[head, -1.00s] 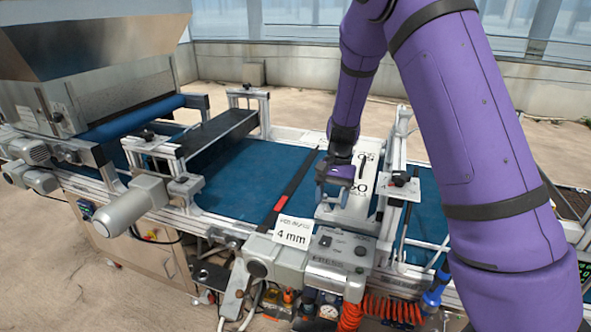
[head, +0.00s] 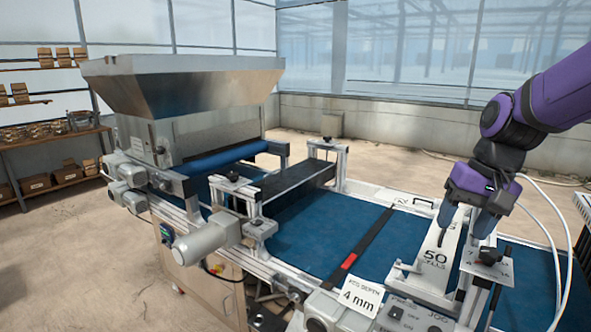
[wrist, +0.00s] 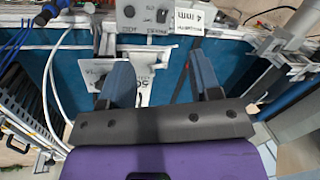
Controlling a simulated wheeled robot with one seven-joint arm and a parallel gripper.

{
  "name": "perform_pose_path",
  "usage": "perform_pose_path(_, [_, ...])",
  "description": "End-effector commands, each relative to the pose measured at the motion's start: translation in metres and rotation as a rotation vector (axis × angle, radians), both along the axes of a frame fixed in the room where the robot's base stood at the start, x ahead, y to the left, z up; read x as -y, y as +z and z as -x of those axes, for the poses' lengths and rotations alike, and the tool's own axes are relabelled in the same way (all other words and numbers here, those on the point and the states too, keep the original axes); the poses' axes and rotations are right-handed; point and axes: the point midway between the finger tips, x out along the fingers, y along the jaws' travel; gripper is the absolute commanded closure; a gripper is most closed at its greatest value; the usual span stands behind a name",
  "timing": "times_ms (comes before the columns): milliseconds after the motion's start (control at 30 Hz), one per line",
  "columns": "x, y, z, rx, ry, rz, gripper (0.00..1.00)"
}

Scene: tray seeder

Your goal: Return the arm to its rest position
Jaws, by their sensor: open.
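My purple arm (head: 553,98) reaches in from the right edge of the head view. My gripper (head: 464,224) points down above the right part of the seeder, its fingers apart. In the wrist view my gripper (wrist: 160,65) has both fingers spread with nothing gripped between them. A white plate marked 50 (head: 434,258) stands below and behind the fingers in the head view. It also shows between the fingers in the wrist view (wrist: 143,92). I cannot tell the exact gap between fingers and plate.
The blue belt (head: 320,243) runs along the seeder beneath a steel hopper (head: 185,95). A 4 mm card (head: 358,297) sits at the front edge beside a control box (head: 405,315). White hoses (head: 548,235) hang right of my gripper. A shelf (head: 50,140) stands far left.

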Motion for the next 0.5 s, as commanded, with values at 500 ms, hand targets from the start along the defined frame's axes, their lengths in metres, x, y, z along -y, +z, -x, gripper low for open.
perform_pose_path(500, [0.012, 0.058, 0.111, 0.336, 0.160, 0.177, 0.43])
